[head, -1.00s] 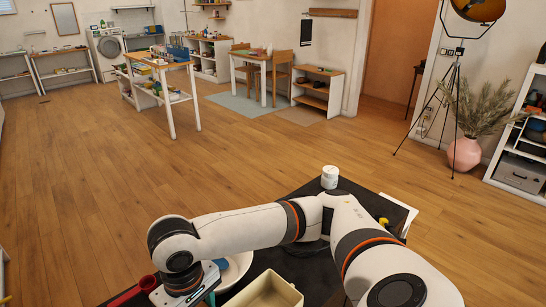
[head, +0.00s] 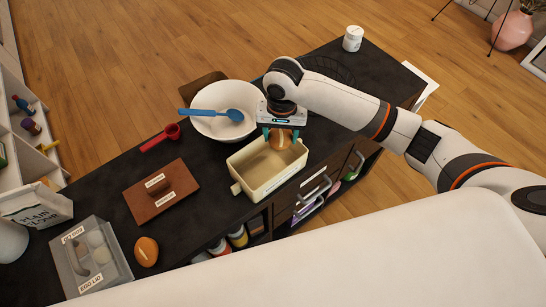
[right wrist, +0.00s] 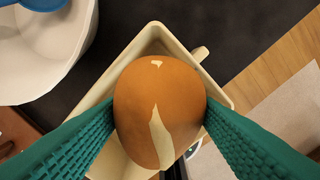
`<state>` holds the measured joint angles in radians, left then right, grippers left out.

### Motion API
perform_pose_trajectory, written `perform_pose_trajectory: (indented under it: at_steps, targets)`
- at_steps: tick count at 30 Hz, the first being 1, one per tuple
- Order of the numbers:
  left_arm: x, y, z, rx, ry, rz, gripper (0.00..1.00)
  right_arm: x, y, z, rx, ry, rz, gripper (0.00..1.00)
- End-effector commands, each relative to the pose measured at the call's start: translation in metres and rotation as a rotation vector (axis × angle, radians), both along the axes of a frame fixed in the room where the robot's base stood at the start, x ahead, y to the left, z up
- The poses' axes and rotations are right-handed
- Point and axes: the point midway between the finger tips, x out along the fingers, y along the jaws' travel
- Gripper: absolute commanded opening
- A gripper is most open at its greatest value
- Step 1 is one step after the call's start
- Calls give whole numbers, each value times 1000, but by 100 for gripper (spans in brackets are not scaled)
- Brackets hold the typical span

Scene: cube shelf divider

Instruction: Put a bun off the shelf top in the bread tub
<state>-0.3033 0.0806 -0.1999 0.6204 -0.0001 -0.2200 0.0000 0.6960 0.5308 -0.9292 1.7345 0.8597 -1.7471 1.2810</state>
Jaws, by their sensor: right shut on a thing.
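My right gripper (head: 281,133) is shut on a brown bun (head: 279,141) and holds it over the right end of the cream bread tub (head: 262,170). In the right wrist view the bun (right wrist: 160,105) sits between the teal fingers, with the tub's rim (right wrist: 152,35) below and around it. The tub looks empty where I can see inside; the bun hides part of it. A second bun (head: 147,250) lies on the dark shelf top (head: 200,220) at the lower left. My left gripper is not in view.
A white bowl (head: 215,122) with a blue spoon (head: 215,114) stands behind the tub. A brown wooden lid (head: 160,193), a red scoop (head: 160,137), an egg box (head: 88,258) and a flour container (head: 38,206) stand to the left. A white jar (head: 352,38) stands at the far end.

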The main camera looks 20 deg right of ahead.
Motion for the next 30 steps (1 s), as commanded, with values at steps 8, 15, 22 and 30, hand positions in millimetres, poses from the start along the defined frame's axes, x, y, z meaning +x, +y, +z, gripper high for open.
perform_pose_trajectory:
  at_steps: [8,15,22,30]
  targets:
    - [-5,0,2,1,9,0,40,0,0,-49,-3,1,-2,34]
    - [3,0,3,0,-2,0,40,-1,0,-77,-4,4,-1,34]
    - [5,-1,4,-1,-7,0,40,0,0,-93,-2,0,0,34]
    - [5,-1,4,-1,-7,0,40,-1,0,-95,-2,1,-1,34]
